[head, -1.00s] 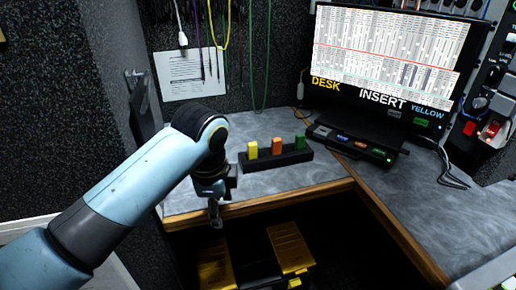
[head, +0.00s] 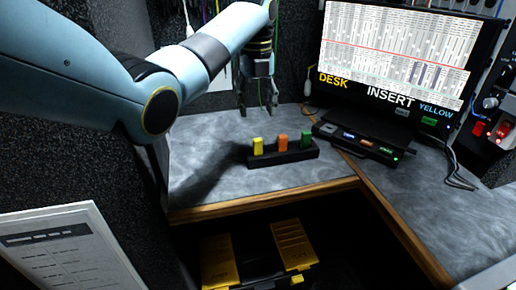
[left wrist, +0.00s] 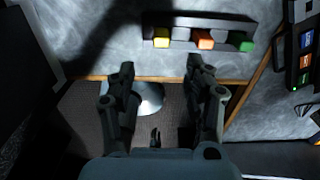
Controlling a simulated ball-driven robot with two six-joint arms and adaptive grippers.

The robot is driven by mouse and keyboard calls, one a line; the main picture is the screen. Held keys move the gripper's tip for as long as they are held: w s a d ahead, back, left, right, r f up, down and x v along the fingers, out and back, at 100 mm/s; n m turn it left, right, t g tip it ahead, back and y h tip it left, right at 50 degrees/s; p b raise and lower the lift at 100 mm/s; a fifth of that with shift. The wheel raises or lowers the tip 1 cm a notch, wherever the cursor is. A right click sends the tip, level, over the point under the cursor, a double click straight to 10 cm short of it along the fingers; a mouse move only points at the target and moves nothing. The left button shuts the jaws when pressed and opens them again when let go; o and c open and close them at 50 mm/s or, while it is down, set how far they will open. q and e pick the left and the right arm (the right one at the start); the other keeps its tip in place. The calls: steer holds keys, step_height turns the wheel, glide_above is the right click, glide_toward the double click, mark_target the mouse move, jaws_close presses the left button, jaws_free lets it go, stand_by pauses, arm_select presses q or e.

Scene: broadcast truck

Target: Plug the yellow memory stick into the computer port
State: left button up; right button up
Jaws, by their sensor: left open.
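The yellow memory stick (head: 258,146) stands upright at the left end of a black holder (head: 285,158) on the desk. It also shows in the left wrist view (left wrist: 161,40). The computer (head: 330,133) is a flat black box below the monitor, with a row of small coloured labels on its front; its port openings are too small to make out. My left gripper (head: 257,108) is open and empty, pointing down above the desk, behind and above the holder in the head view. In the left wrist view its fingers (left wrist: 160,69) are apart, with the stick beyond them.
An orange stick (head: 282,142) and a green stick (head: 306,140) stand in the same holder. The monitor (head: 395,55) reads "DESK INSERT YELLOW". Cables lie on the right of the desk. Yellow-topped cases (head: 293,245) sit below the desk edge. The desk left of the holder is clear.

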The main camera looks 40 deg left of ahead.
arm_select(q)
glide_above(258, 139)
step_height(258, 139, down, 4)
steer(key=shift+s+f+b, duration=0.1)
steer(key=shift+s+b, duration=0.05)
steer(key=shift+b, duration=0.15)
step_height(258, 139, down, 5)
steer(key=shift+f+b, duration=0.15)
steer(key=shift+b, duration=0.55)
steer(key=c, duration=0.9)
